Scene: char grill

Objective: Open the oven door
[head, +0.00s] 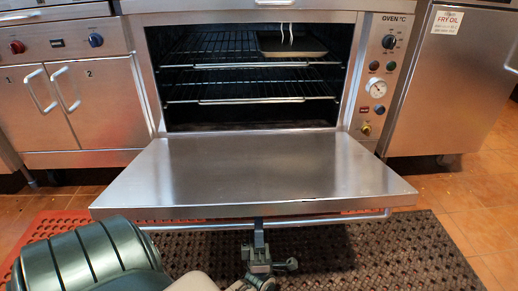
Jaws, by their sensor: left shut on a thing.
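The oven door (255,175) is folded down and lies about level in front of the oven. The oven cavity (250,115) is open to view. The door's handle (345,219) is a long metal bar along the front edge of the door. My left gripper (259,226) is shut on the handle near its middle, below the door's front edge. The fingertips are small and partly hidden by the door edge. My right gripper is not in view.
Inside the oven are wire racks (225,98), with a dark tray (305,48) on the upper one. A control panel with knobs and a gauge (377,88) is on the right. Cabinets (90,105) stand on the left. A perforated mat (410,250) covers the floor ahead.

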